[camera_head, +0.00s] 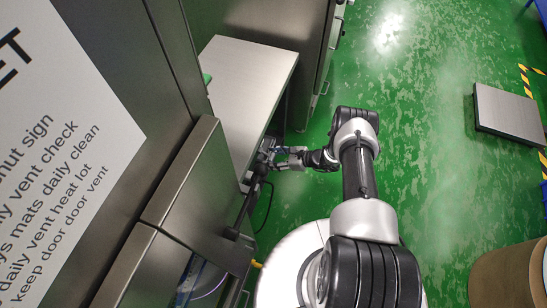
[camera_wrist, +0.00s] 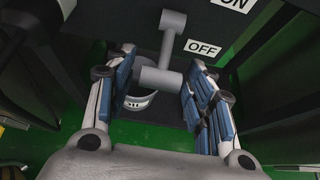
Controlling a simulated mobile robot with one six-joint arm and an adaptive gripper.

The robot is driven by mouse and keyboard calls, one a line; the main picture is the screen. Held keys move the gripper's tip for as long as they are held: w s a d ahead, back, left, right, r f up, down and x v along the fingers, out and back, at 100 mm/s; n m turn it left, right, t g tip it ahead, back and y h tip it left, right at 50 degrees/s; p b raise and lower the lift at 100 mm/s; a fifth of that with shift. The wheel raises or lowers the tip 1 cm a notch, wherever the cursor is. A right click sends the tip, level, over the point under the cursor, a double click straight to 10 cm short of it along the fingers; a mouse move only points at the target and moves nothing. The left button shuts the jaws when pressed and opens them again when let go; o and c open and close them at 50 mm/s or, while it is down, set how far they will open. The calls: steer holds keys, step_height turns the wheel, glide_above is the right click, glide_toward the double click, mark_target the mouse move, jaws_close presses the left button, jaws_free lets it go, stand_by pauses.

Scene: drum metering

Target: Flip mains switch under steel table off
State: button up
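The steel table (camera_head: 248,75) stands beside the cabinets in the head view. My gripper (camera_head: 273,155) is low at its right edge, near its front corner. In the wrist view, the mains switch is a grey lever with a thick cross handle (camera_wrist: 160,78), on a dark panel (camera_wrist: 125,20). An OFF label (camera_wrist: 202,47) and an ON label (camera_wrist: 234,5) are to its right, ON higher in the picture. My gripper (camera_wrist: 162,62) is open, its blue-padded fingers on either side of the handle. Gaps show on both sides. The head view does not show the lever clearly.
A grey round object (camera_wrist: 138,100) lies beyond the handle in the wrist view. A dark cable (camera_head: 265,205) hangs near my gripper. Steel cabinets (camera_head: 185,180) line the left. Green floor (camera_head: 420,100) is open at right, with a grey platform (camera_head: 508,112).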

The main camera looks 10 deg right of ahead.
steer(key=shift+d, duration=0.1)
steer(key=v, duration=1.2)
stand_by(0.4)
steer(key=a+r+n+g+h, duration=0.1)
steer(key=a+r+n+g, duration=0.2)
steer(key=r, duration=0.8)
steer(key=s+a+r+n+g+h, duration=0.1)
steer(key=a+r+n, duration=0.1)
steer(key=r+n, duration=0.65)
steer(key=a+r+n+g, duration=0.2)
steer(key=a+r, duration=0.1)
steer(key=r, duration=1.1)
steer(key=s+r+n+t+h, duration=0.2)
steer(key=s+r+n+h, duration=0.2)
steer(key=s+r, duration=0.4)
steer(key=s+r+n+t+h, duration=0.1)
steer(key=s+r+n+h, duration=0.3)
steer(key=s, duration=1.1)
step_height(320, 180, up, 5)
steer(key=n, duration=0.3)
steer(key=shift+s+a+t, duration=0.2)
steer(key=shift+a+t, duration=0.15)
steer(key=shift+t, duration=0.05)
